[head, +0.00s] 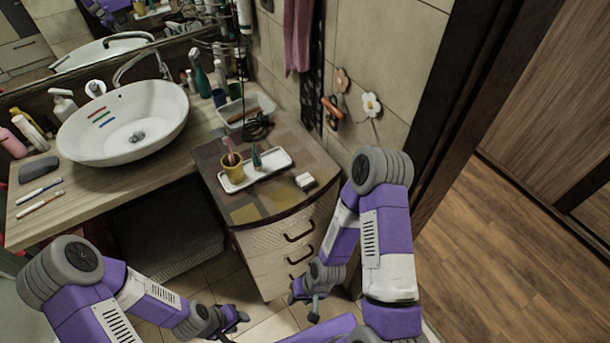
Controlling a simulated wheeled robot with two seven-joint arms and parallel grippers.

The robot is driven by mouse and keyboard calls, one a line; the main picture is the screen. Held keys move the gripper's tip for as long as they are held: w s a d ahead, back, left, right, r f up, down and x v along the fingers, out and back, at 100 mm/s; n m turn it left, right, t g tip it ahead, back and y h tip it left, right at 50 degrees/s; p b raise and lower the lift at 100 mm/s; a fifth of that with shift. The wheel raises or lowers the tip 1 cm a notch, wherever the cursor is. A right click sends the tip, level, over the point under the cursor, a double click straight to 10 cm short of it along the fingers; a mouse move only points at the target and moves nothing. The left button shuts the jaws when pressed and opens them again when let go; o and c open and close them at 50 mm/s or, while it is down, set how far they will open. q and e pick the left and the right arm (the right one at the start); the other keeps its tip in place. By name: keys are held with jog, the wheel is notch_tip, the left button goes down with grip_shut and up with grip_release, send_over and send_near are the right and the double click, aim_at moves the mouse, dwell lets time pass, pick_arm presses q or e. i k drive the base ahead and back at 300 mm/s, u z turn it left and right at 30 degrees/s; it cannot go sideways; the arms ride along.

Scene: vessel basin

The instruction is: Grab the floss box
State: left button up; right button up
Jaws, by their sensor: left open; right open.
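A small white box (305,180), which looks like the floss box, lies on the patchwork cabinet top (285,205) near its right edge. It sits just right of a white tray (236,188) and apart from it. My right gripper (304,304) is open and empty, low in front of the drawers and below the box in the picture. My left gripper (239,325) is open and empty, lower and further left, over the floor. Neither gripper touches the box. Any print on the box is too small to read.
The tray holds a yellow cup (232,170) and a small dark bottle. A white bin (245,110) and a dark coiled cord stand behind. A white basin (124,125) is on the left counter. The drawer cabinet's front (270,243) and handles face my arms.

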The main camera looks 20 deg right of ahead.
aim_at(305, 180)
jog(key=u, duration=1.75)
jog(key=i, duration=1.95)
jog(key=z, duration=3.85)
